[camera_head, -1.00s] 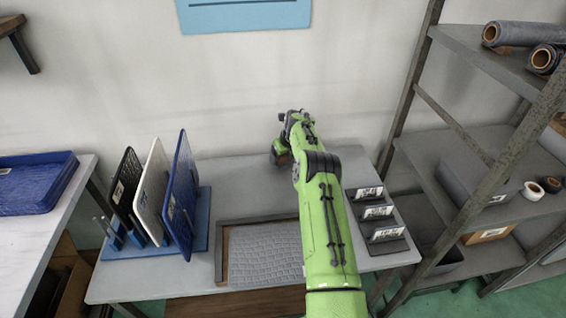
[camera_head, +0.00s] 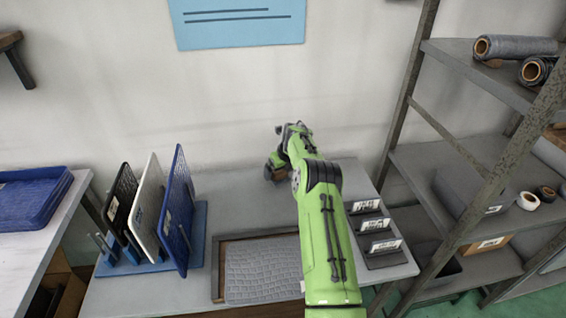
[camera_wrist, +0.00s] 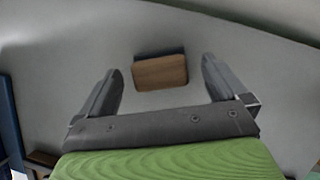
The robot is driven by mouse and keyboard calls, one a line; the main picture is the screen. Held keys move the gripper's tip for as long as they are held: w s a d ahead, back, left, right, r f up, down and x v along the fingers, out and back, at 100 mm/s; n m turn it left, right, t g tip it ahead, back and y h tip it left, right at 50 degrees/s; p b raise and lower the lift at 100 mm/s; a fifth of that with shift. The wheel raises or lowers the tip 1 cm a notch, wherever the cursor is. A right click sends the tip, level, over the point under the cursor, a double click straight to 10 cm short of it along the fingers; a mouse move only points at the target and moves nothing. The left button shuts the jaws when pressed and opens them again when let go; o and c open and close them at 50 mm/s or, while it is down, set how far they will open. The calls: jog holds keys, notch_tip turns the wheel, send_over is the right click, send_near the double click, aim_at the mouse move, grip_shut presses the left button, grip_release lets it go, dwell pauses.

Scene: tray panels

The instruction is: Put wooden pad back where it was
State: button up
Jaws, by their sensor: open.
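A small wooden pad (camera_wrist: 160,72) with a dark edge along its far side lies on the grey tabletop in the wrist view. My gripper (camera_wrist: 161,67) is open, with one finger to the left of the pad and one to the right, and visible gaps on both sides. I cannot tell how high the fingers are above it. In the head view my gripper (camera_head: 270,174) is at the back of the table near the wall, and the pad is at most a small brown patch under it.
A rack (camera_head: 202,238) holding black, white and blue panels stands on the left of the table. A wood-framed tray (camera_head: 218,270) with a grey textured mat lies in front, partly hidden by my arm. Black labelled holders (camera_head: 384,258) sit at right. A metal shelf (camera_head: 484,165) stands beyond.

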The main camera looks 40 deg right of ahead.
jog(key=s+a+r+n+p, duration=0.1)
jog(key=s+a+r+n, duration=0.1)
jog(key=r, duration=0.5)
jog(key=s+a+r+n+p, duration=0.1)
jog(key=s+a+r+n, duration=0.15)
jog(key=r, duration=0.45)
jog(key=s+a+r+n+h, duration=0.1)
jog(key=s+a+r+n, duration=1.25)
jog(key=a+n, duration=0.2)
jog(key=s+a+f+n, duration=0.1)
jog(key=s+a+n, duration=0.3)
jog(key=s+n, duration=0.4)
jog(key=s+a+f+n+t+y, duration=0.1)
jog(key=s+a+n, duration=0.3)
jog(key=s+n, duration=0.4)
jog(key=s, duration=0.6)
jog(key=shift+s+a+n, duration=0.3)
jog(key=shift+a, duration=0.05)
